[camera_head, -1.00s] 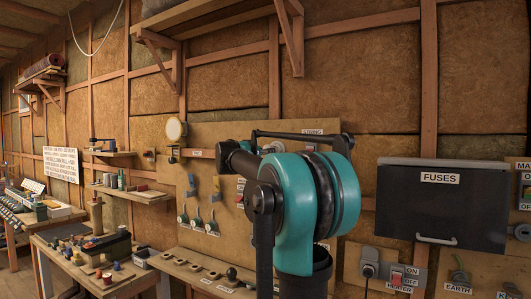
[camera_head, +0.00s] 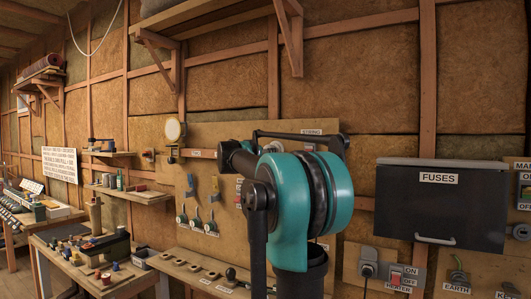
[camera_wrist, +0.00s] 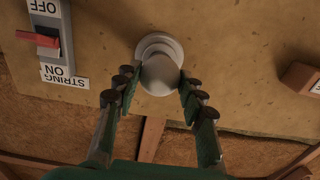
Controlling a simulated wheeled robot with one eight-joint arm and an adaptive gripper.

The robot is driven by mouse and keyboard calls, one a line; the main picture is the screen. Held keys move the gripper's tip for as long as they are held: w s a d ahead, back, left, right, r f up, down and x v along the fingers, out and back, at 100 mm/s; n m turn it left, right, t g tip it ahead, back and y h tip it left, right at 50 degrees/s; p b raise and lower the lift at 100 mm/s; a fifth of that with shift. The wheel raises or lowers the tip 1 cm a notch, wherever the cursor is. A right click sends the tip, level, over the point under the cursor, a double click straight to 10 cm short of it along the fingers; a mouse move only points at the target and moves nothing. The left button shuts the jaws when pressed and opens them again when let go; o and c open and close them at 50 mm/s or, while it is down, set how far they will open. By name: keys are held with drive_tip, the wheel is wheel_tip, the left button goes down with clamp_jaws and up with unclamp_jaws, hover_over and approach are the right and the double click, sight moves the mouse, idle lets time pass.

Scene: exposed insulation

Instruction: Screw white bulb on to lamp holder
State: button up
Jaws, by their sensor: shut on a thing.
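The white bulb (camera_wrist: 160,77) shows in the middle of the wrist view, between the two green fingers of my gripper (camera_wrist: 159,88). The fingers are shut on the bulb from both sides. The pale round lamp holder (camera_wrist: 158,42) is fixed to the board directly behind the bulb. The bulb lines up with the holder and appears to meet it; how far it is seated cannot be told. In the head view, my teal arm hides the bulb, the holder and my gripper.
A switch labelled STRING (camera_wrist: 50,42) is left of the holder in the wrist view, and a wooden block (camera_wrist: 300,78) is at right. In the head view, a black FUSES box (camera_head: 442,205) hangs right of my arm. A wooden shelf (camera_head: 215,18) is above.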

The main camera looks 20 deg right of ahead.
drive_tip(key=shift+w+d, duration=0.4)
drive_tip(key=shift+d, duration=0.15)
drive_tip(key=shift+c, duration=0.2)
drive_tip(key=o, duration=0.8)
drive_tip(key=shift+c, duration=0.2)
drive_tip(key=v, duration=1.2)
drive_tip(key=shift+d, duration=0.1)
